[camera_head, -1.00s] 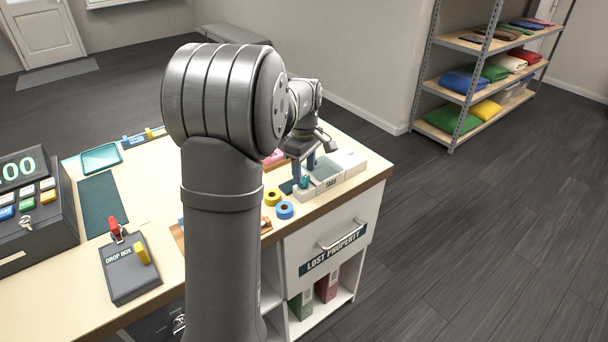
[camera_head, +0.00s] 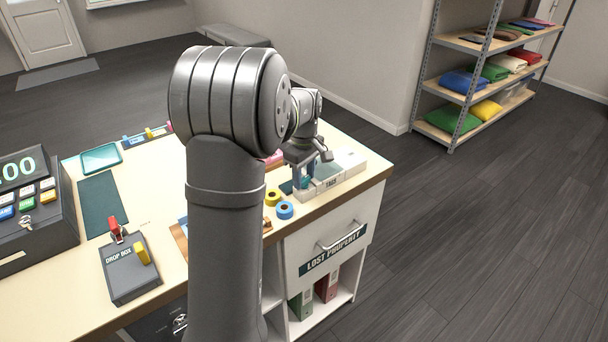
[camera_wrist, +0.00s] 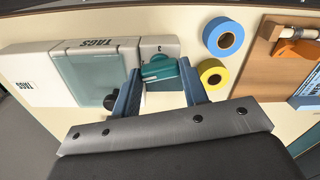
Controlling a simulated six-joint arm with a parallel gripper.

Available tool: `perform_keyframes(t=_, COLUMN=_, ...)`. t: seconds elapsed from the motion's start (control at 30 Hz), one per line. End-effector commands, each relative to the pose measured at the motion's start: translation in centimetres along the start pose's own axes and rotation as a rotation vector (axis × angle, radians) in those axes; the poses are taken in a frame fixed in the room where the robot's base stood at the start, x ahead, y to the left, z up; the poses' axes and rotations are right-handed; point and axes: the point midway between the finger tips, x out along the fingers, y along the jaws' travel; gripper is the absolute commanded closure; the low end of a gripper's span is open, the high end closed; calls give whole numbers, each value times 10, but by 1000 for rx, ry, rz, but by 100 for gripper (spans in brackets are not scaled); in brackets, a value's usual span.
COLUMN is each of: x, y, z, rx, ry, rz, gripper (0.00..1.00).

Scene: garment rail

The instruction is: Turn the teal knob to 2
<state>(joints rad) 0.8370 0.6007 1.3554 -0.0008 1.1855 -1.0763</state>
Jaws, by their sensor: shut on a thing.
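The teal knob (camera_wrist: 158,70) shows in the wrist view on a pale grey end block of the TAGS unit (camera_wrist: 30,66). My gripper (camera_wrist: 160,67) has its two blue fingers on either side of the knob and is shut on it. The marks around the knob are mostly hidden or too small to read, so I cannot tell its setting. In the head view my gripper (camera_head: 302,176) is low over the front left end of the TAGS unit (camera_head: 348,160), and its fingers largely hide the knob.
A blue tape roll (camera_head: 285,210) and a yellow tape roll (camera_head: 272,196) lie close beside the unit. A wooden board with an orange-handled tool (camera_wrist: 297,33) lies beyond them in the wrist view. The drop box (camera_head: 130,270) stands at the front left. The counter's right edge is near.

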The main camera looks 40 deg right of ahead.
Motion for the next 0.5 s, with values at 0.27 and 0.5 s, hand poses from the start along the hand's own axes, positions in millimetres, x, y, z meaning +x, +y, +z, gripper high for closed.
perform_keyframes(t=0.27, x=0, y=0, z=0, rx=206, ry=1, rz=0, gripper=83)
perform_keyframes(t=0.5, x=0, y=0, z=0, rx=242, ry=1, rz=0, gripper=83)
